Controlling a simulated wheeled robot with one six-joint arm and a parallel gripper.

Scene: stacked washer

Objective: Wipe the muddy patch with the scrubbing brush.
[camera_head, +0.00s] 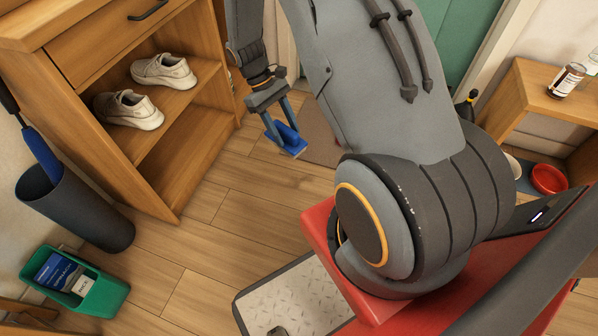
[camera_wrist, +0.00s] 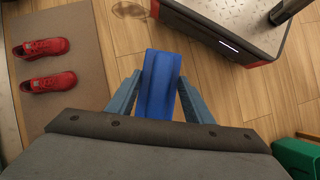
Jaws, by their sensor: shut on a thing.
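My gripper (camera_head: 281,126) hangs low over the wooden floor in the head view and is shut on the blue scrubbing brush (camera_head: 290,142). In the wrist view the brush (camera_wrist: 160,82) sits between the two fingers of my gripper (camera_wrist: 160,95), its long blue face toward the camera. A faint brownish muddy patch (camera_wrist: 128,9) shows on the floor at the top edge of the wrist view, apart from the brush. I do not see the patch in the head view. The brush's bristles are hidden.
A mat (camera_wrist: 75,105) with red shoes (camera_wrist: 42,48) lies left in the wrist view. A wooden shoe cabinet (camera_head: 175,190), dark stand (camera_head: 75,212) and green bin (camera_head: 100,298) stand left in the head view. Bare floor (camera_head: 235,210) lies between these and my base.

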